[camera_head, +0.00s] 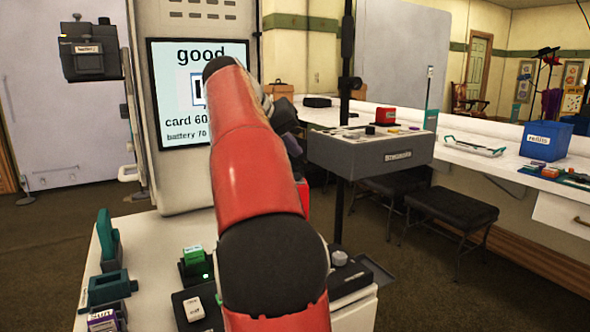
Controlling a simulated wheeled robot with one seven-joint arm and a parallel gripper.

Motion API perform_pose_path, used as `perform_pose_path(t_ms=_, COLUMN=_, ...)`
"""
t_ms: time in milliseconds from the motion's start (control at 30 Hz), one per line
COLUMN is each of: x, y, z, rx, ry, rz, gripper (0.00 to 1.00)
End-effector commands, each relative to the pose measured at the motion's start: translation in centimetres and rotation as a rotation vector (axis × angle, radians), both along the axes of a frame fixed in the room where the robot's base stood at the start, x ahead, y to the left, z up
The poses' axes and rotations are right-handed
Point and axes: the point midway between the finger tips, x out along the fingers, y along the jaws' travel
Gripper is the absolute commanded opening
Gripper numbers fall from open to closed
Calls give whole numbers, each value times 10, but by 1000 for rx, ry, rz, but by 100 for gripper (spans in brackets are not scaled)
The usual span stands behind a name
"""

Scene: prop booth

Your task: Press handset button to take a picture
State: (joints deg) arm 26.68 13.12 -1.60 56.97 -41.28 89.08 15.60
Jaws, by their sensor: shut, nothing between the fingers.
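I cannot make out a handset or its button for certain. My red and black arm rises through the middle and covers part of the counter and screen. My gripper's fingers are hidden behind the arm. The screen (172,75) reads "good", "card 60" and "battery 70", partly covered. A dark camera-like device (90,65) with a label is at the upper left. A black unit with a white key (194,308) lies on the white counter (150,240) beside a green block (194,262) in a dark holder.
Teal holders (108,287) line the counter's left edge. Farther right are a long white bench, a blue bin (546,142) and dark stools (450,208).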

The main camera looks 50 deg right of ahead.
Motion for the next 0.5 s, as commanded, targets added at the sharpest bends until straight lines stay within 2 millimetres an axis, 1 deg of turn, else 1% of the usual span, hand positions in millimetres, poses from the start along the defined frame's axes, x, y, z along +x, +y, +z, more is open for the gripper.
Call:
perform_pose_path(t_ms=33, x=1, y=0, z=7, rx=0, ry=-2, rz=0, gripper=0)
perform_pose_path(t_ms=200, x=1, y=0, z=21, rx=-1, ry=-3, rz=0, gripper=0)
perform_pose_path(t_ms=300, x=1, y=0, z=26, rx=0, ry=-2, rz=0, gripper=0)
perform_pose_path(t_ms=500, x=0, y=0, z=27, rx=0, ry=0, rz=0, gripper=0)
